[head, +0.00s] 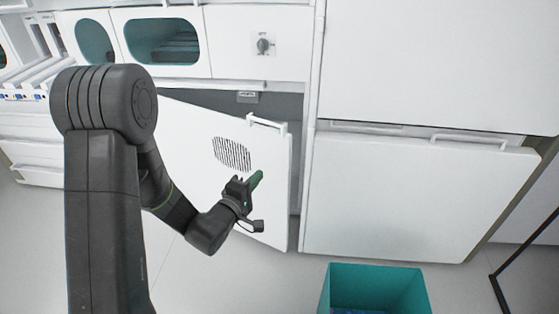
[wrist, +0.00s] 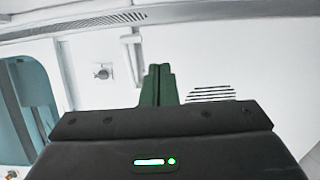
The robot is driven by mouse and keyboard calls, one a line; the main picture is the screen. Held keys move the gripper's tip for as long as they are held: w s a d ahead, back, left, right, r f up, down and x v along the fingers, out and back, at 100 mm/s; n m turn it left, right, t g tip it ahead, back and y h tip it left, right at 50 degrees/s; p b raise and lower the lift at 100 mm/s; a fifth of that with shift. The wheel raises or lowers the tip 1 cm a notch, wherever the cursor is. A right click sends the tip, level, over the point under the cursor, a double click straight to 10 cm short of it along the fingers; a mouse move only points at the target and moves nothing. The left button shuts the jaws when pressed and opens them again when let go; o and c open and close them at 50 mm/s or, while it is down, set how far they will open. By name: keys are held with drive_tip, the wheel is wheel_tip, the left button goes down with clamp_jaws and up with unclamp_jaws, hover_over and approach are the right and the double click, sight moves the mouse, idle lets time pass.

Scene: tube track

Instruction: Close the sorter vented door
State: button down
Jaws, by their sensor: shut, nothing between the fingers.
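The sorter's vented door (head: 270,165) is a white panel with a patch of dark slots, in the lower part of the white cabinet. It stands ajar, with a dark gap showing above it and along its right side. A white handle (head: 267,123) sits at its top right. My gripper (head: 256,180) is shut and empty, in front of the door just right of and below the vent slots. I cannot tell whether it touches the panel. In the wrist view, the green fingers (wrist: 158,85) are together, with the vent slots (wrist: 210,94) to their right.
A teal bin (head: 375,285) stands on the floor at the lower right. A second white door (head: 410,190) to the right also stands out from the cabinet. A control panel with a dark knob (head: 263,46) is above the vented door. Floor between is clear.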

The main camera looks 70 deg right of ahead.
sight(284, 146)
drive_tip(key=d, duration=0.4)
drive_tip(key=s+d+b, duration=0.1)
drive_tip(key=d, duration=0.8)
drive_tip(key=shift+s+d+b, duration=0.3)
drive_tip(key=shift+d, duration=0.1)
drive_tip(key=shift+d, duration=0.1)
